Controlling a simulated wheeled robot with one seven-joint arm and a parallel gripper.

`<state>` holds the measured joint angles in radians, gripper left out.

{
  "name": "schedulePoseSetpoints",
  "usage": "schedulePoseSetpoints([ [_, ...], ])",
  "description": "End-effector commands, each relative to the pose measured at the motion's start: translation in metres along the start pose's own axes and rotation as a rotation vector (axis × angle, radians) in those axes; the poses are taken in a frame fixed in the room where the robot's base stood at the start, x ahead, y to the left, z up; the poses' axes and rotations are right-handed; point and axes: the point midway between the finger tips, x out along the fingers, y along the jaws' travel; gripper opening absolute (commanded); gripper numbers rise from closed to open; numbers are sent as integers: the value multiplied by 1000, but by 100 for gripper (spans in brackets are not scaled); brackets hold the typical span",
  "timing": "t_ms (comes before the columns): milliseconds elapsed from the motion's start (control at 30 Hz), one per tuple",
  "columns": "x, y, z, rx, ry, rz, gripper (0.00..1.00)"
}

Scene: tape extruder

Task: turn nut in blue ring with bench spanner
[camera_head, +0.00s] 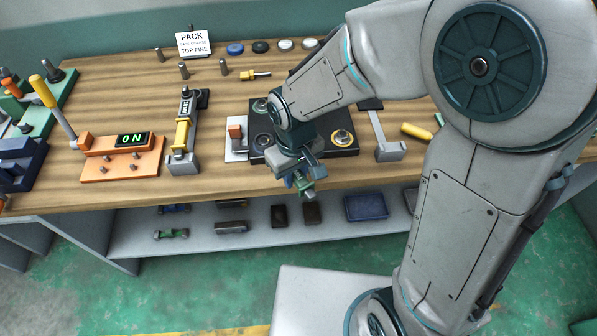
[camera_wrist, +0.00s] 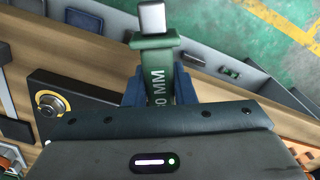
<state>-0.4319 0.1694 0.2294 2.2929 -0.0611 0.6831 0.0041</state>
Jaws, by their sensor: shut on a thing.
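My gripper (camera_wrist: 160,90) is shut on a green spanner (camera_wrist: 157,60) marked "MM", with a bare metal end pointing away from the wrist. In the head view my gripper (camera_head: 299,178) holds the spanner (camera_head: 307,192) in front of the bench edge, apart from the black plate (camera_head: 348,152). The plate carries nuts in round seats. The one at its front right has a yellow ring (camera_head: 342,137), which also shows in the wrist view (camera_wrist: 48,103). Seats at its left are small and partly behind my arm. I cannot make out a blue ring.
A fixture with a yellow part (camera_head: 183,133) stands left of the plate. A grey bracket (camera_head: 388,150) stands right of it. A shelf (camera_head: 200,240) below holds several small items.

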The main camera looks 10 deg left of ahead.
Motion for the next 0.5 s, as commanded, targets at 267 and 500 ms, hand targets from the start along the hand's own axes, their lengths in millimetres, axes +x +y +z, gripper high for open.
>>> schedulePoseSetpoints([
  [267,1,-15,-1,101,0,0,0],
  [500,0,-17,-1,119,0,0,0],
])
